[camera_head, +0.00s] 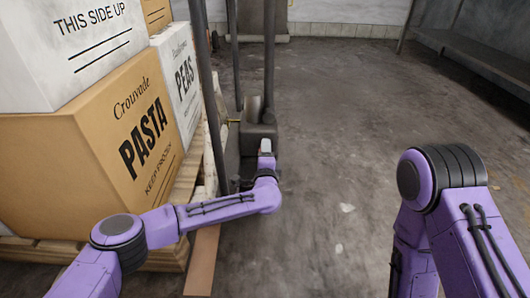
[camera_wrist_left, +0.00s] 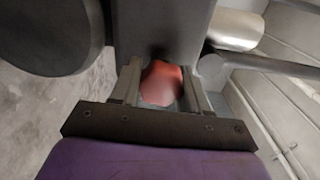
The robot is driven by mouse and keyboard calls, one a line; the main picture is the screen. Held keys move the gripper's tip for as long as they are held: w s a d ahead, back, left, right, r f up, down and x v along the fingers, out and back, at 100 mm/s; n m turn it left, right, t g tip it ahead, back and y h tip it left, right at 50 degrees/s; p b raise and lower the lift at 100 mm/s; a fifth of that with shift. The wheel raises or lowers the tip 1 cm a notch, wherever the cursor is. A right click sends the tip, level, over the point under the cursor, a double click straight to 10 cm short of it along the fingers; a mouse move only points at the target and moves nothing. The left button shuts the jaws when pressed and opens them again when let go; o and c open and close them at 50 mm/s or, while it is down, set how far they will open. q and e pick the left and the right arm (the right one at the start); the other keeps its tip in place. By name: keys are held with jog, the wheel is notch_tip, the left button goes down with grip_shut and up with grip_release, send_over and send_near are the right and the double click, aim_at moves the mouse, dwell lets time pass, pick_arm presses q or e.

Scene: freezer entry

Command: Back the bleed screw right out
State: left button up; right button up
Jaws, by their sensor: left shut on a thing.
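The bleed screw (camera_wrist_left: 161,84) shows in the left wrist view as a rounded red-orange head against a dark grey housing (camera_wrist_left: 165,25). My left gripper (camera_wrist_left: 162,72) has one finger on each side of this head and is shut on it. The screw's shank and threads are hidden. In the head view my left gripper (camera_head: 266,147) is at the dark pump unit (camera_head: 258,131) low on the upright frame, and the screw cannot be made out there. My right arm (camera_head: 445,190) shows at the right; its gripper is out of view.
Dark upright posts (camera_head: 208,90) rise beside the pump unit. Stacked cartons, including a brown pasta box (camera_head: 60,170) and a white peas box (camera_head: 180,85), stand on a wooden pallet (camera_head: 165,256) at the left. Bare concrete floor (camera_head: 340,130) lies open to the right, with a metal shelf (camera_head: 480,55) behind.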

pick_arm(q)
jog(key=shift+s+d+n, duration=0.2)
jog(key=shift+d+n, duration=0.1)
jog(key=shift+d, duration=0.15)
dwell(2.5)
jog(key=o, duration=0.9)
jog(key=shift+o, duration=0.5)
jog(key=shift+d, duration=0.1)
pick_arm(e)
jog(key=shift+s+d, duration=0.1)
pick_arm(q)
jog(key=shift+w+a, duration=0.1)
jog(key=shift+a, duration=0.3)
pick_arm(e)
jog(key=shift+r, duration=0.1)
jog(key=s+d+n+g+p, duration=0.1)
jog(key=p, duration=0.1)
jog(key=s+d+n+g+p, duration=0.1)
jog(key=s+n, duration=0.1)
jog(key=s+d+r+n+p, duration=0.1)
jog(key=s+n+p, duration=0.1)
jog(key=shift+d+g+y+p, duration=0.2)
jog(key=shift+g+y+p, duration=0.1)
jog(key=shift+g+y, duration=0.1)
pick_arm(q)
jog(key=s, duration=1)
jog(key=shift+s, duration=0.3)
pick_arm(e)
jog(key=shift+s+d, duration=0.1)
jog(key=shift+s, duration=0.15)
